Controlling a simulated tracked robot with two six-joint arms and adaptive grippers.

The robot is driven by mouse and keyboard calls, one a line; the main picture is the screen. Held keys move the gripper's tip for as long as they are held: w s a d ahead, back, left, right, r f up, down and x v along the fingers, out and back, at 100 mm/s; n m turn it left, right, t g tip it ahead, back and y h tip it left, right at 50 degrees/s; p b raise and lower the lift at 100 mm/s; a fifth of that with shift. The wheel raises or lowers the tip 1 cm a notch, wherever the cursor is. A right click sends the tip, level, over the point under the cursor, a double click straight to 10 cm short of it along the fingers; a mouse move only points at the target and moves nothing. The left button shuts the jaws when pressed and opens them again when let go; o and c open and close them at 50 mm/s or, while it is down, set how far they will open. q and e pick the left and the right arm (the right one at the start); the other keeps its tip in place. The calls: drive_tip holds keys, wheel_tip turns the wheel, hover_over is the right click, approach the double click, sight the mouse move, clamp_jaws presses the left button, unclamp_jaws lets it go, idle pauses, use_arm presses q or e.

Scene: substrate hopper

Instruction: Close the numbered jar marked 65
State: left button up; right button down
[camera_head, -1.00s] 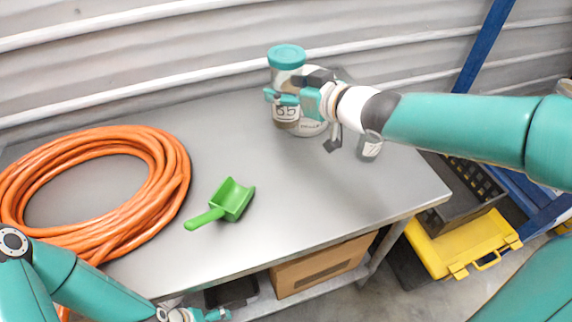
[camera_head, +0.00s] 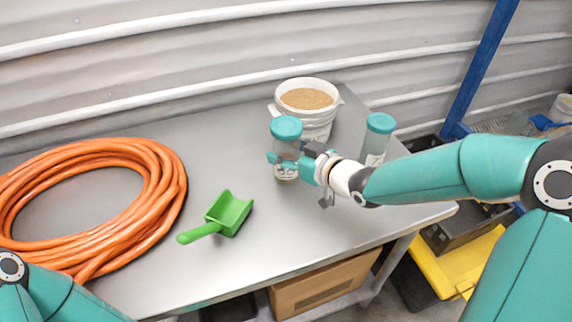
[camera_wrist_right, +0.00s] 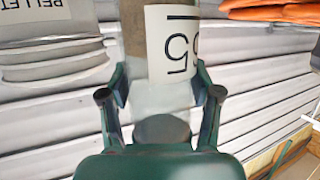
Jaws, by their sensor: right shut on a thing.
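The jar marked 65 (camera_head: 286,149) is a clear jar with a teal lid (camera_head: 286,127) on its top, at the middle of the table. My right gripper (camera_head: 289,161) is shut around its body from the right. The right wrist view shows the jar's label (camera_wrist_right: 178,45), with 65 upside down and partly cut off, between the fingers (camera_wrist_right: 161,95). The jar looks upright; I cannot tell whether its base touches the table or how tight the lid is. My left gripper is out of view; only my left arm shows at bottom left.
A white bucket of tan pellets (camera_head: 307,118) stands behind the jar. Another teal-lidded jar (camera_head: 378,140) stands to the right, close to my right arm. A green scoop (camera_head: 228,213) and an orange hose coil (camera_head: 172,190) lie to the left. The table front (camera_head: 270,240) is clear.

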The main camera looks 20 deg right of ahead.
drive_tip(key=shift+f, duration=2.1)
drive_tip(key=shift+f, duration=0.1)
drive_tip(key=shift+c, duration=1.2)
unclamp_jaws()
